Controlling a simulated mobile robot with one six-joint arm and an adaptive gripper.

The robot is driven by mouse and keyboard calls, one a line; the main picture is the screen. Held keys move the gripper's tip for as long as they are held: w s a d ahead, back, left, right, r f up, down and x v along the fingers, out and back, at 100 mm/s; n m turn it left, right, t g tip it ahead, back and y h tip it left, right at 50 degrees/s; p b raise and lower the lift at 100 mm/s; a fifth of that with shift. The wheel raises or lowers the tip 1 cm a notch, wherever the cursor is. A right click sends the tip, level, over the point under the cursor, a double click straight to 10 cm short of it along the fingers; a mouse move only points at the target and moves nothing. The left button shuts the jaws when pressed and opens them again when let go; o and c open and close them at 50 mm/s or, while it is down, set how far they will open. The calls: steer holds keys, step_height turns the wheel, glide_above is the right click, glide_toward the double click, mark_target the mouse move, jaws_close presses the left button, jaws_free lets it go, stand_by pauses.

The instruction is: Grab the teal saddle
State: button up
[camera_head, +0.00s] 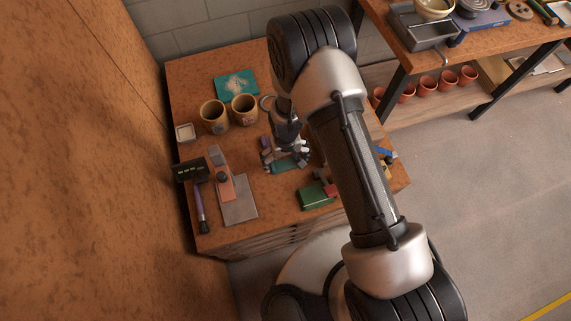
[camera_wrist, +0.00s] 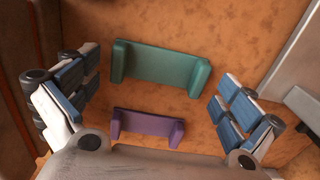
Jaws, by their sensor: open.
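The teal saddle (camera_wrist: 160,66) is a flat piece with a raised lip at each end, lying on the orange-brown table top. In the wrist view it is at upper middle, ahead of my gripper (camera_wrist: 150,105). My gripper is open, with its blue-padded fingers wide apart to the left and right. Nothing is held between them. In the head view my gripper (camera_head: 286,160) is low over the table, and part of the teal saddle (camera_head: 286,166) shows beneath it.
A similar purple saddle (camera_wrist: 147,127) lies closer to my gripper's palm. In the head view, two tan mugs (camera_head: 214,116) stand at the back left. A green block (camera_head: 316,197) lies to the front right, and a grey plate (camera_head: 240,212) lies to the left.

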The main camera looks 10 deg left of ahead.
steer(key=shift+f, duration=0.3)
steer(key=shift+r, duration=0.1)
steer(key=c, duration=0.7)
steer(key=shift+c, duration=0.2)
